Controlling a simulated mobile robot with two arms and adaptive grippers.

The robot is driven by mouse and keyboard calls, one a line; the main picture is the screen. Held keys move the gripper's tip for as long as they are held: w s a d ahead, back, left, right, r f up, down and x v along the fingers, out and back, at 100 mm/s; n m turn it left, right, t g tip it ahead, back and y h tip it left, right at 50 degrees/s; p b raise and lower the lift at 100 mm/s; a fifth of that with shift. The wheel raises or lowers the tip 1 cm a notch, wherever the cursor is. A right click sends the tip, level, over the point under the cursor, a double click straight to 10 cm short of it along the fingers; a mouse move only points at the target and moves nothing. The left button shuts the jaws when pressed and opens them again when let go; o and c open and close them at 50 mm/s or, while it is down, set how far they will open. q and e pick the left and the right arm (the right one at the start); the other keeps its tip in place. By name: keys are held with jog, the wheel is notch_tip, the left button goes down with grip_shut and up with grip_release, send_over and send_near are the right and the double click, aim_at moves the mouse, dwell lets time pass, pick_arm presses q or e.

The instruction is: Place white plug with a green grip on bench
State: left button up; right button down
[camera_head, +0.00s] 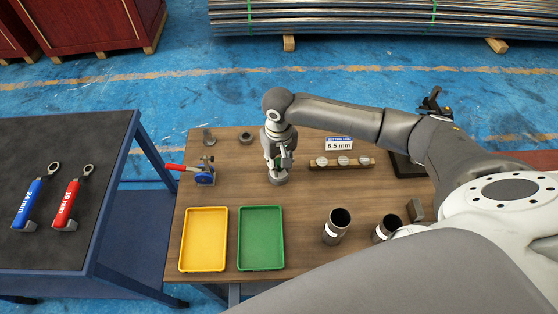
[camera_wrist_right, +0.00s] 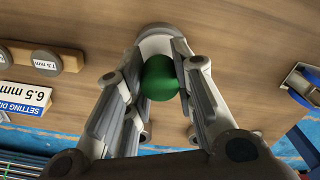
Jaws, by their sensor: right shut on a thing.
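My right gripper (camera_head: 279,160) is over the wooden bench (camera_head: 222,178), pointing down. It is shut on the green grip (camera_wrist_right: 158,78) of the white plug, which lies between the fingers in the right wrist view. The plug's pale round body (camera_wrist_right: 160,38) shows past the fingertips. In the head view the plug's disc-like base (camera_head: 278,179) is at or just above the bench top; I cannot tell if it touches. My left gripper is not in view.
Yellow (camera_head: 203,268) and green (camera_head: 261,268) trays lie in front. A blue clamp with a red handle (camera_head: 204,177) stands left. A wooden disc rack (camera_head: 322,166) is right, behind two dark tubes (camera_head: 336,226). Bare wood lies around the plug.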

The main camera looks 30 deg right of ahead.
aim_at(279, 162)
jog(key=c, duration=1.2)
grip_release()
jog(key=shift+f, duration=0.15)
jog(key=shift+c, duration=0.2)
notch_tip(279, 162, up, 12)
jog(key=b, duration=0.1)
jog(key=shift+r, duration=0.2)
jog(key=shift+f, duration=0.1)
